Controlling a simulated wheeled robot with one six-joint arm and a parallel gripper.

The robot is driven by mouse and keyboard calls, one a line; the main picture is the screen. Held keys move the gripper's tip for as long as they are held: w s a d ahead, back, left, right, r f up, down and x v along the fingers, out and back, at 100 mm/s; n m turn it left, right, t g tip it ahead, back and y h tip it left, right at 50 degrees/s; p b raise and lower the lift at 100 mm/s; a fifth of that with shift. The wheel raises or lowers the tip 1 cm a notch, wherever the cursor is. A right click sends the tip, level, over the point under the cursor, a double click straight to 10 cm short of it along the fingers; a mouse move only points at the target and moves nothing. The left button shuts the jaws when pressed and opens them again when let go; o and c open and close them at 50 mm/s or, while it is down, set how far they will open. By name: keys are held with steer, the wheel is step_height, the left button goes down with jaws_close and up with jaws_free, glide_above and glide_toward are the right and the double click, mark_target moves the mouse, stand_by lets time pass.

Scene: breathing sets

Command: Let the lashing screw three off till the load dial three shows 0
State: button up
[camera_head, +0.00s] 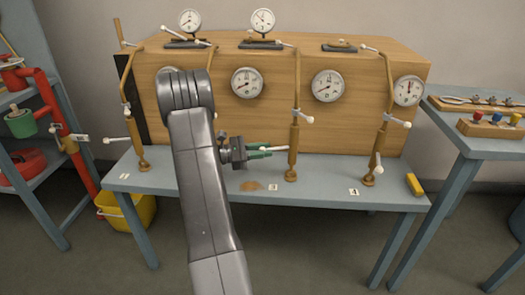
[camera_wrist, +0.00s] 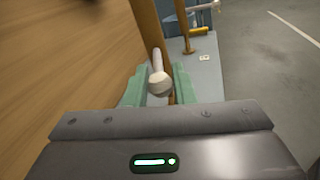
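Lashing screw three (camera_head: 293,150) is the upright brass-coloured screw behind the plate marked 3 (camera_head: 272,187). A pale bar (camera_head: 278,149) sticks out from it to the left. My gripper (camera_head: 262,151) is beside it with green fingers on either side of this bar. In the wrist view, the bar's round white knob (camera_wrist: 160,84) lies between the fingers, which look slightly apart from the bar; contact is unclear. The likely load dial three (camera_head: 327,86) is the white gauge right of that screw. Its needle appears to point lower left; its figures are too small to read.
Neighbouring dials (camera_head: 246,82) and (camera_head: 407,90) sit on the wooden case (camera_head: 365,125). Screw four (camera_head: 378,150) stands to the right, and another screw (camera_head: 137,130) at the left. A yellow block (camera_head: 414,184) lies at the bench's right end. My arm hides part of the case.

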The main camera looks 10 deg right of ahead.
steer(key=o, duration=0.4)
steer(key=shift+c, duration=0.2)
steer(key=a+p, duration=0.1)
steer(key=a, duration=1.2)
steer(key=shift+a+p, duration=0.4)
steer(key=shift+w+d, duration=0.1)
steer(key=d+b, duration=0.2)
steer(key=d, duration=1.2)
steer(key=shift+s+a+n+t, duration=0.1)
steer(key=shift+s+n+t, duration=0.35)
steer(key=shift+t, duration=0.25)
steer(key=shift+w, duration=0.15)
